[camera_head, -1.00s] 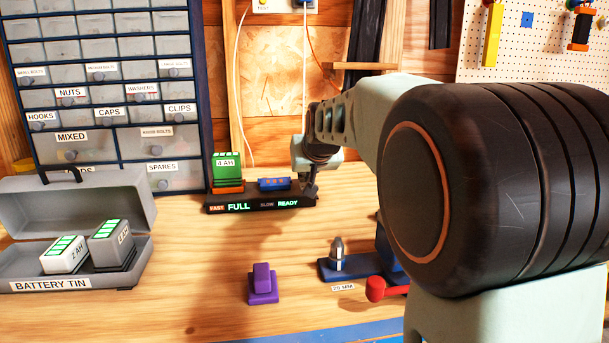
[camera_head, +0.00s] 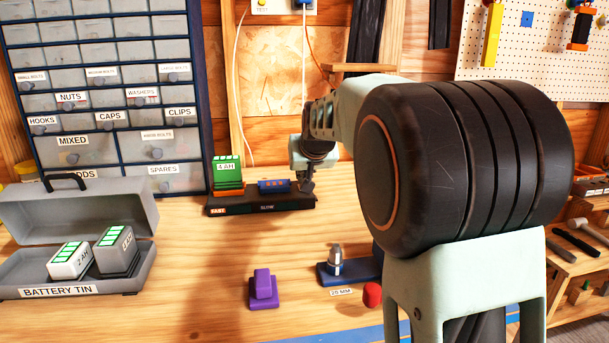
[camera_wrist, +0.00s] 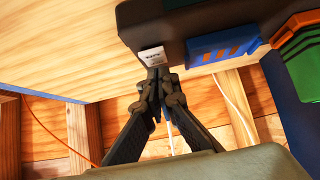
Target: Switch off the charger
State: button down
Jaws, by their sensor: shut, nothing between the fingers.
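The charger (camera_head: 262,206) is a long black unit at the back of the bench. Its front shows the words FAST and SLOW, with no lit green text. A green battery marked 4 AH (camera_head: 228,172) stands in its left bay, and a low blue block (camera_head: 274,186) sits in the other. My gripper (camera_head: 306,186) is shut and empty at the charger's right end. In the wrist view the closed fingertips (camera_wrist: 157,76) are at a small white labelled piece (camera_wrist: 152,57) on the charger's end. Whether they touch it is unclear, and the switch itself cannot be made out.
An open grey battery tin (camera_head: 134,284) with two batteries stands at left. A purple block (camera_head: 263,290) and a blue stand (camera_head: 335,273) with a metal bit sit nearer the front. A drawer cabinet (camera_head: 207,90) and a white cable (camera_head: 238,90) are behind. Bench between is clear.

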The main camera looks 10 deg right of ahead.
dwell(0.3)
jog(key=shift+w+r+p, duration=0.1)
jog(key=shift+r+p, duration=0.35)
jog(key=shift+r, duration=0.15)
jog(key=r+p, duration=0.1)
jog(key=r, duration=0.1)
jog(key=r+p, duration=0.1)
jog(key=p, duration=0.1)
jog(key=shift+w+r, duration=0.2)
jog(key=shift+r, duration=0.2)
jog(key=v, duration=0.9)
jog(key=shift+w+r+p, duration=0.25)
jog(key=shift+r+p, duration=0.05)
jog(key=shift+r, duration=0.15)
